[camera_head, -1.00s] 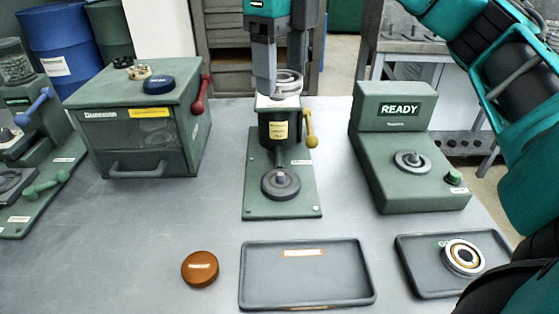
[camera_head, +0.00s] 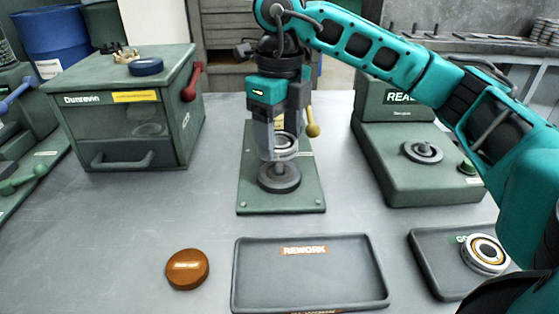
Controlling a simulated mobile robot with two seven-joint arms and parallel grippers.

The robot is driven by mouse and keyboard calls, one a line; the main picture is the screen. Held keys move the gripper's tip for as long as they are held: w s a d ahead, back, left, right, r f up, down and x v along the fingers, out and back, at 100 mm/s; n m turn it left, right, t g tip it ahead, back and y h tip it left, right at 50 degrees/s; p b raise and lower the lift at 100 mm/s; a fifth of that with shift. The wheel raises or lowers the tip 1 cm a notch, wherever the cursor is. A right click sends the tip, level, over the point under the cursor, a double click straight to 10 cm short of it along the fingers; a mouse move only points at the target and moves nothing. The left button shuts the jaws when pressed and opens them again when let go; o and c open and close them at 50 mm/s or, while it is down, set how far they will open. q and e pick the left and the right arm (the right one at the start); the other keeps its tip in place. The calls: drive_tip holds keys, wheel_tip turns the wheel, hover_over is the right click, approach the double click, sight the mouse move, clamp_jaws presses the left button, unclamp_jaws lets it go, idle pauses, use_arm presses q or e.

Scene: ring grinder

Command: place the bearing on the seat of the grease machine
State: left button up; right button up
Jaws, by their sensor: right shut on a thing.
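The grease machine (camera_head: 247,195) stands mid-table, a green base plate with a column and a brass-knobbed lever (camera_head: 312,129). Its round dark seat (camera_head: 279,178) sits near the front of the plate. My right gripper (camera_head: 281,148) points down over the seat, its fingers shut on a silver bearing (camera_head: 285,143). The bearing appears just above the seat; I cannot tell whether it touches. The gripper hides most of the column. My left gripper is not in view.
A REWORK tray (camera_head: 310,275) lies empty in front. A second tray (camera_head: 435,263) at right holds another bearing (camera_head: 486,254). An orange-brown lidded tin (camera_head: 187,269) is at left. A green cabinet (camera_head: 125,110) and a display machine (camera_head: 425,175) flank the grease machine.

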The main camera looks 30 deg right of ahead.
sight(279, 165)
wheel_tip(279, 165, down, 4)
drive_tip(key=shift+f+b, duration=0.1)
drive_tip(key=shift+b, duration=0.25)
drive_tip(key=shift+f, duration=0.15)
drive_tip(key=o, duration=1.2)
drive_tip(key=shift+o, duration=0.2)
